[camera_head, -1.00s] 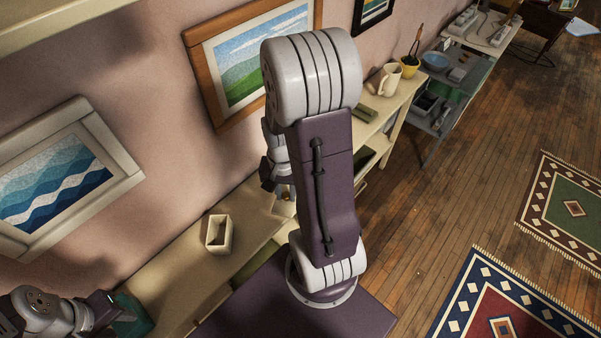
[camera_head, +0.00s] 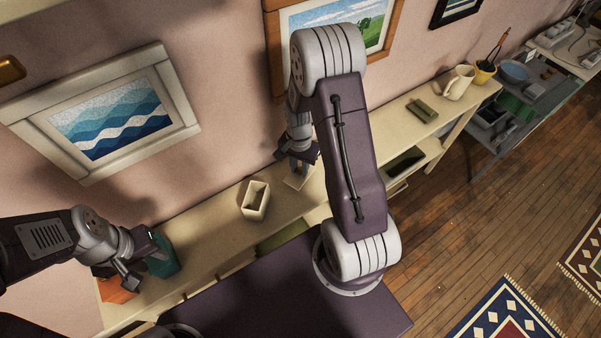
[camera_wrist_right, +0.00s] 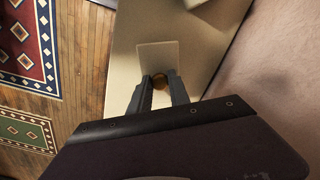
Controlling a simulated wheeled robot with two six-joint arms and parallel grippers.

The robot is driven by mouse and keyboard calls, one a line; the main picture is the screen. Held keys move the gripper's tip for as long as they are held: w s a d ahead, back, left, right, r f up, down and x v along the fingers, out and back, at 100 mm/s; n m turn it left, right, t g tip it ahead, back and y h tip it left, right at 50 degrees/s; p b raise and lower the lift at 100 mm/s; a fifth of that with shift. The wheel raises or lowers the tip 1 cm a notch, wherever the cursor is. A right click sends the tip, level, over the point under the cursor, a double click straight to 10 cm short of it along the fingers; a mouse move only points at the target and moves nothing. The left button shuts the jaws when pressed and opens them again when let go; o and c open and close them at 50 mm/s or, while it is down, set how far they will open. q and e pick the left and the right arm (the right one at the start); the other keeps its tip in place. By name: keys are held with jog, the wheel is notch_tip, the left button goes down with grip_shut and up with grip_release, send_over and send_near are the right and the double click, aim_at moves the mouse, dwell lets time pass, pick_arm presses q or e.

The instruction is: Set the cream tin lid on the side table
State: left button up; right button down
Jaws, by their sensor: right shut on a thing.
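The cream lid (camera_wrist_right: 157,56) is a flat square plate with a round brown knob (camera_wrist_right: 160,81). My right gripper (camera_wrist_right: 161,90) is shut on the knob, seen in the right wrist view. In the head view the lid (camera_head: 297,183) shows as a pale plate below my right gripper (camera_head: 299,165), over the long cream cabinet top. Whether it touches the top is unclear. An open, empty-looking cream tin (camera_head: 255,203) stands to its left. My left gripper (camera_head: 131,276) is beside a green box at the left; its finger opening is unclear. I cannot single out a side table.
The green box (camera_head: 164,258) and an orange box (camera_head: 116,290) stand at the cabinet's left end. Cabinet top (camera_head: 212,222) is clear between green box and tin.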

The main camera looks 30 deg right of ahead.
aim_at(300, 175)
notch_tip(300, 175, down, 3)
jog(key=shift+s+f, duration=0.1)
jog(key=shift+w+f, duration=0.2)
jog(key=shift+f, duration=0.1)
jog(key=shift+s, duration=0.1)
jog(key=shift+f, duration=0.15)
jog(key=c, duration=1.2)
grip_release()
jog(key=shift+c, duration=0.2)
